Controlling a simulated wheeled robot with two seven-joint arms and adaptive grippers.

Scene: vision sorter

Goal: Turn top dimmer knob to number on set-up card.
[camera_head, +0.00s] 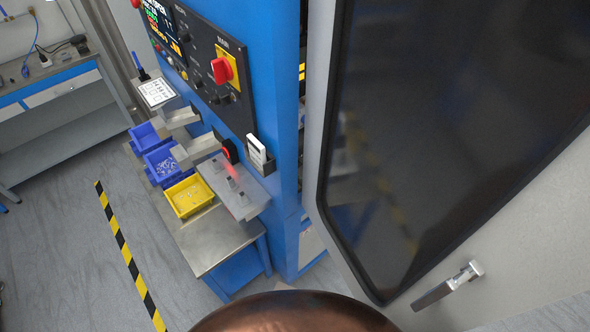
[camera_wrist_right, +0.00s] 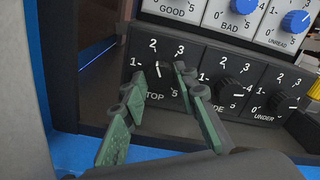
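In the right wrist view, the top dimmer knob (camera_wrist_right: 158,74) is a dark knob on a black panel, above the label TOP, with a printed scale around it. A white mark on it points roughly upward, but I cannot read its exact setting. My right gripper (camera_wrist_right: 159,77) has its green fingers either side of this knob, spread apart; I cannot tell whether they touch it. A printed white sheet (camera_head: 157,92) lies by the console in the head view, its print too small to read; I cannot tell if it is the set-up card. My left gripper is not in view.
Two more dark knobs, the middle one (camera_wrist_right: 232,89) and the UNDER one (camera_wrist_right: 283,102), sit to the right. Blue knobs (camera_wrist_right: 296,21) are above. In the head view, blue bins (camera_head: 165,162) and a yellow bin (camera_head: 189,196) stand beside the blue cabinet (camera_head: 280,100).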

